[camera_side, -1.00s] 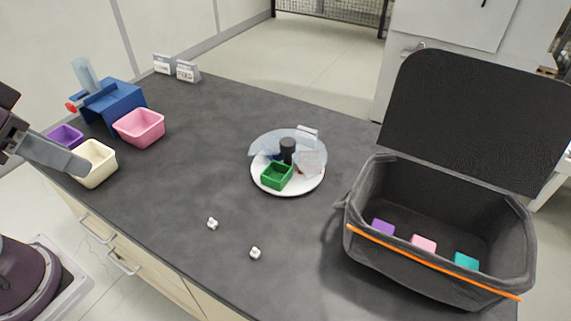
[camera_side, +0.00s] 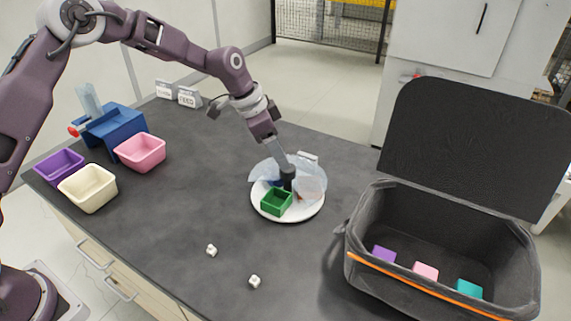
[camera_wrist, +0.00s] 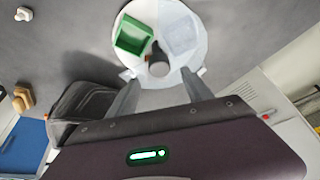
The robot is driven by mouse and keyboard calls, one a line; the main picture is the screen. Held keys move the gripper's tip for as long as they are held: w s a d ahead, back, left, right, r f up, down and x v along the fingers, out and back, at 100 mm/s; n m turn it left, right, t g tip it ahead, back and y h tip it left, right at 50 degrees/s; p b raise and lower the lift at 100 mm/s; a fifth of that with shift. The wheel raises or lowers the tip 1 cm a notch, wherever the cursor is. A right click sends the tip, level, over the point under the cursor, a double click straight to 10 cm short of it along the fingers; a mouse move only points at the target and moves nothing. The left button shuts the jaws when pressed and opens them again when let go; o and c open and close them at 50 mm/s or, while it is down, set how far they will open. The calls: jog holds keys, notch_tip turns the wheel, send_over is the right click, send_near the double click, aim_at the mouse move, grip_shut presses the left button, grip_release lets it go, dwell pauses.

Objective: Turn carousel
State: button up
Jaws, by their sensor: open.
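The carousel (camera_side: 301,212) is a round white plate on the table with a clear cover over part of it. A dark knob (camera_side: 288,176) stands at its centre; the wrist view shows the knob (camera_wrist: 158,66) from above. A green open box (camera_side: 276,202) sits on the plate's front part, and it also shows in the wrist view (camera_wrist: 132,36). A blue item under the cover is mostly hidden. My gripper (camera_side: 284,165) points down over the knob. In the wrist view its fingers (camera_wrist: 158,78) are apart on either side of the knob. I cannot tell whether they touch it.
Purple (camera_side: 58,166), cream (camera_side: 88,188) and pink (camera_side: 140,152) bins stand at left beside a blue dispenser (camera_side: 115,128). Two small white pieces (camera_side: 211,250) lie in front. An open black bag (camera_side: 440,240) with coloured blocks stands at right. The table between is clear.

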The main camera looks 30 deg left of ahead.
aim_at(288, 181)
jog(key=x, duration=0.5)
jog(key=shift+f, duration=0.2)
jog(key=shift+c, duration=0.2)
grip_shut()
